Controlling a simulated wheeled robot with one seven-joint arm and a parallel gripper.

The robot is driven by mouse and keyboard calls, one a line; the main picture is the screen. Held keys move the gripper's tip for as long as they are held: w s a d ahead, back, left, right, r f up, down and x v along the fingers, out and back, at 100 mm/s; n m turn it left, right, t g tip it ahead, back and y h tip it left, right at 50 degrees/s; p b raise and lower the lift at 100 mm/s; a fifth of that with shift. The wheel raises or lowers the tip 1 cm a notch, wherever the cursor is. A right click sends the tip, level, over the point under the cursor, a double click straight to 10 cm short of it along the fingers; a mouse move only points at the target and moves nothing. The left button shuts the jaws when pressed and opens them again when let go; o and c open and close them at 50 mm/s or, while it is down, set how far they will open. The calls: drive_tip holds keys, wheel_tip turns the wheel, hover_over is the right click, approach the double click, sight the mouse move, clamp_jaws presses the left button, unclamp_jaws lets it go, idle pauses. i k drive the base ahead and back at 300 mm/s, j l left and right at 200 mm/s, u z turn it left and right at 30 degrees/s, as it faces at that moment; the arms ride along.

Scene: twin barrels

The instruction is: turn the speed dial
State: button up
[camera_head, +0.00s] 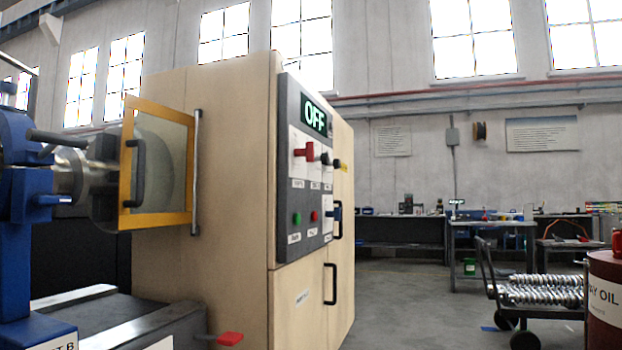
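The control panel (309,246) is a dark plate on the side of a beige machine cabinet (225,120), seen at a steep angle in the head view. A lit OFF sign (315,117) is at its top. Below it, a red knob (304,152) and a black knob (326,159) stick out, with a yellow-tipped part (341,165) at the right edge. Lower are a green button (297,218), a red button (315,216) and a dark blue switch (333,213). The labels are too small to read, so I cannot tell which is the speed dial. My gripper is not in view.
A yellow-framed guard (128,170) covers the chuck at left, beside a blue machine part (20,190). A red-handled lever (230,338) juts out low. A trolley with metal parts (540,292) and red oil barrel (606,300) stand at right. Floor between is clear.

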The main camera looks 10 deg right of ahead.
sight(324, 158)
drive_tip(key=i+l+u, duration=0.2)
drive_tip(key=i+l, duration=0.55)
drive_tip(key=i, duration=0.2)
